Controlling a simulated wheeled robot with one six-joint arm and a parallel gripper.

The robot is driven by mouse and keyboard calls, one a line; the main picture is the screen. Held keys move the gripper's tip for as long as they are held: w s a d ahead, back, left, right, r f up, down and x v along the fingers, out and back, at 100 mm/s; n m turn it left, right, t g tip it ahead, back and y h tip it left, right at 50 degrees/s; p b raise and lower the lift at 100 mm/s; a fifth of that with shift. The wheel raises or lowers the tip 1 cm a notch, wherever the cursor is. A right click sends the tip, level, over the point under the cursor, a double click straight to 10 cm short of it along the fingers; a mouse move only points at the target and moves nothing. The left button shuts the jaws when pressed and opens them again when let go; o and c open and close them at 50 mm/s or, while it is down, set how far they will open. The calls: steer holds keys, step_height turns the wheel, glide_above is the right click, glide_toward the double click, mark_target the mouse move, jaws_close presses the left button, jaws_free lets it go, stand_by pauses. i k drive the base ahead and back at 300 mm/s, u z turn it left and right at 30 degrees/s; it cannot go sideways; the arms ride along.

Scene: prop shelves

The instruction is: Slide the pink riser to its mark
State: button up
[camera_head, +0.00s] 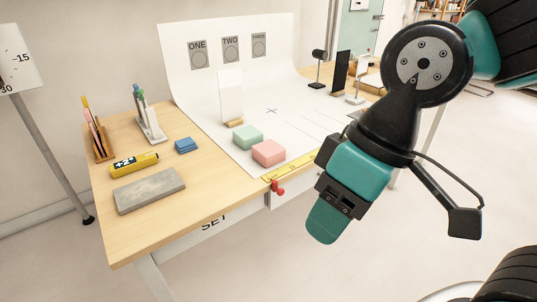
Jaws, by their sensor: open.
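The pink riser (268,152) is a low block with rounded edges on the white backdrop sheet (207,109), near the table's front edge. A small dark cross (271,111) is printed on the sheet, farther back than the pink riser. My gripper (328,221) is to the right of the pink riser and nearer the camera, in front of the table edge, apart from the riser. It is open and holds nothing I can see; its far finger is hidden.
A green riser (247,137) stands close behind the pink one, to its left. A yellow ruler strip (288,168) and red clamp (278,188) are at the front edge. A blue block (187,145) and grey slab (149,191) lie left. The sheet around the cross looks clear.

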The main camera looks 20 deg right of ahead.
mark_target(268, 153)
steer(key=z, duration=0.9)
steer(key=i, duration=1.35)
steer(key=u, duration=2.65)
